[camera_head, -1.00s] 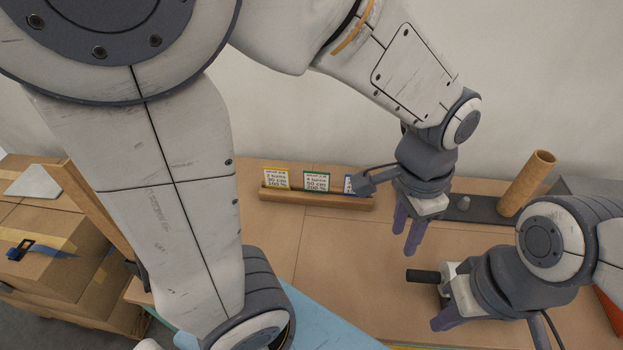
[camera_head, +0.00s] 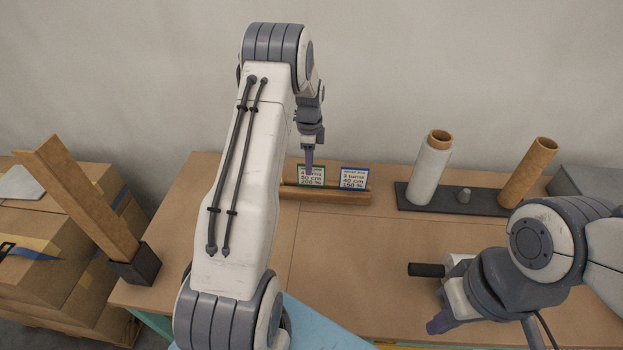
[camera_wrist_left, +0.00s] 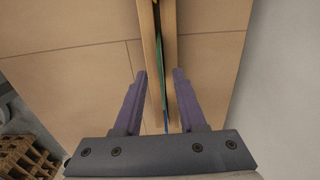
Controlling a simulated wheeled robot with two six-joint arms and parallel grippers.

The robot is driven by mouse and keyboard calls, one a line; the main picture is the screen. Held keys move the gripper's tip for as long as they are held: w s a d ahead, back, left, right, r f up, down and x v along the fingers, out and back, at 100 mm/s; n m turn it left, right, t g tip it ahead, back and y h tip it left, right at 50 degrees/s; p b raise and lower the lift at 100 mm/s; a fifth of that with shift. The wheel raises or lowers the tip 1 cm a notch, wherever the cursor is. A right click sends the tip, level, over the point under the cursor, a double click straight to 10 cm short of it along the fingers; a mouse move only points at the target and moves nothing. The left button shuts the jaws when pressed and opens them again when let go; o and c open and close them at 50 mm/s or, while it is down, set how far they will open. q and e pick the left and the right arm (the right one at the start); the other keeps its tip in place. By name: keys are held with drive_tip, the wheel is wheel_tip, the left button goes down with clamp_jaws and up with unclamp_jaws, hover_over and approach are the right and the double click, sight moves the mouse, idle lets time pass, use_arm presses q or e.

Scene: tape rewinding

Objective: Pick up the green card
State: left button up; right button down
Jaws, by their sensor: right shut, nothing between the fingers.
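The green card (camera_head: 317,179) stands in a wooden card rack (camera_head: 345,198) near the back of the table, with a green border and printed text. My left gripper (camera_head: 309,168) points down at it and partly covers it in the head view. In the left wrist view the left gripper (camera_wrist_left: 158,85) is open, its purple fingers on either side of the rack line. The green card (camera_wrist_left: 162,80) shows edge-on between them, with no clear contact. My right gripper (camera_head: 440,324) is shut and empty at the lower right.
A blue-bordered card (camera_head: 354,178) stands to the right in the same rack. A white roll (camera_head: 430,172) and a brown tube (camera_head: 528,175) stand on a dark base. A black handle (camera_head: 426,270) lies by my right gripper. The table middle is clear.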

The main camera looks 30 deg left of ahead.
sight(311, 179)
use_arm(q)
drive_tip(key=f, duration=0.1)
drive_tip(key=f+p, duration=0.1)
drive_tip(key=f, duration=0.3)
drive_tip(key=shift+w+d+p, duration=0.15)
drive_tip(key=shift+d+p, duration=0.1)
drive_tip(key=shift+p, duration=0.15)
drive_tip(key=shift+f, duration=0.35)
drive_tip(key=shift+c, duration=0.3)
clamp_jaws()
